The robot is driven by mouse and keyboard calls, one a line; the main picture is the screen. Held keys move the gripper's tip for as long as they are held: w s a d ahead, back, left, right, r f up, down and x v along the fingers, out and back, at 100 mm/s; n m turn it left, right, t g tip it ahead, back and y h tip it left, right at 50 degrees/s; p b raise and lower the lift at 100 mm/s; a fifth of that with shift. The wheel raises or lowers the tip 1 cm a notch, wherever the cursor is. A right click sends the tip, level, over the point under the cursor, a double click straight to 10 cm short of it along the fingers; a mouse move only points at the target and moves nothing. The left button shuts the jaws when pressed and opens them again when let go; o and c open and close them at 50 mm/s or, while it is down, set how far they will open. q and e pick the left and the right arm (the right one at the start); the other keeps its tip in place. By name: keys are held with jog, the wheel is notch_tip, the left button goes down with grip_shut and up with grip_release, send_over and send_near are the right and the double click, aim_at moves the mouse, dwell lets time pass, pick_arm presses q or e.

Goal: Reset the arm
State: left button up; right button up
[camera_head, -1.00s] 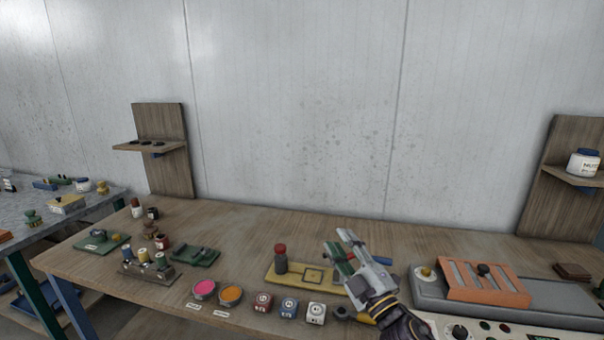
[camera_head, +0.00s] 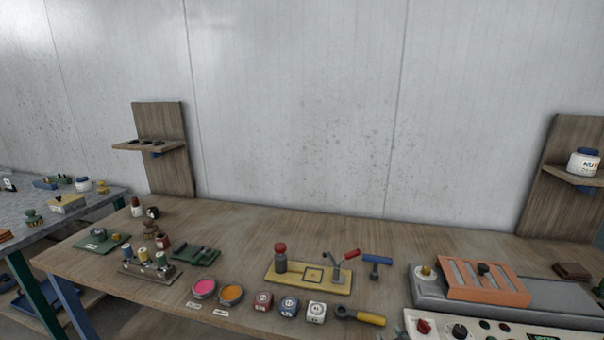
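Neither of my grippers shows in the head view now, and no part of my arms is visible. A small metal stand (camera_head: 338,275) with a red-tipped part (camera_head: 352,253) is at the tray's right end. A blue-headed tool (camera_head: 376,264) stands just right of the tray. A yellow-handled tool (camera_head: 362,317) lies at the front edge.
Pink (camera_head: 204,287) and orange (camera_head: 231,294) round pots and several labelled cubes (camera_head: 289,306) line the front. A grey machine with an orange rack (camera_head: 470,278) fills the right. Wooden shelves stand at left (camera_head: 150,147) and right (camera_head: 570,175). The bench's middle back is clear.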

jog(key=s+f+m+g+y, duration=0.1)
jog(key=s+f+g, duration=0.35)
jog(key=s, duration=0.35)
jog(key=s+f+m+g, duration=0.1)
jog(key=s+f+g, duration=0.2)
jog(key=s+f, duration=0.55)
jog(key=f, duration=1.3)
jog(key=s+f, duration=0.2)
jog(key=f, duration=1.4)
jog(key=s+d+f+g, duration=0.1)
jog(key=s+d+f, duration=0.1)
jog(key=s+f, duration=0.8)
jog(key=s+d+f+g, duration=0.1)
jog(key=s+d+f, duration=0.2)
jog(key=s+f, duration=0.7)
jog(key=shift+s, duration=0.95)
